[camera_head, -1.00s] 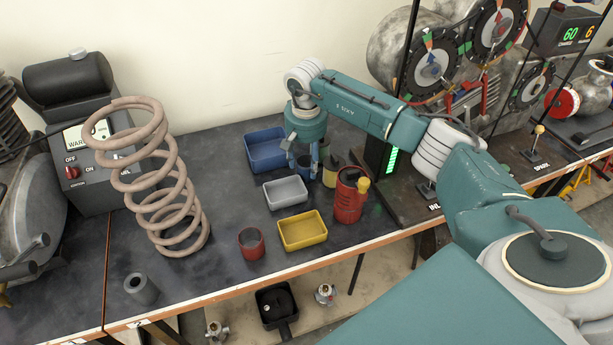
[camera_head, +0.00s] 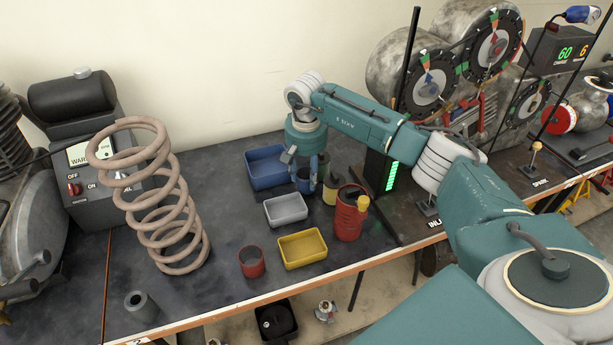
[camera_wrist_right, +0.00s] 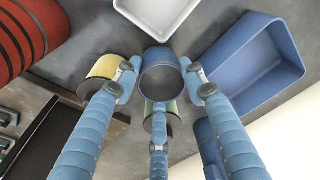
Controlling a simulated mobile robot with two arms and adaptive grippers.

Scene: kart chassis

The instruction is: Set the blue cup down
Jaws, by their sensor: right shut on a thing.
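The blue cup (camera_head: 305,183) is upright between the fingers of my right gripper (camera_head: 308,172), at the back of the dark workbench. In the right wrist view the cup (camera_wrist_right: 160,82) shows its open mouth, with the right gripper's fingers (camera_wrist_right: 160,92) closed around it. The fingers partly hide the cup in the head view. The cup is at or very near the bench top; I cannot tell whether its base touches. My left gripper is not in view.
Close by are a blue tray (camera_head: 262,181), a grey-white tray (camera_head: 285,220), a yellow tray (camera_head: 303,262), a yellow cup (camera_head: 330,194) and a ribbed red can (camera_head: 348,222). A red cup (camera_head: 251,268) stands near the front edge.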

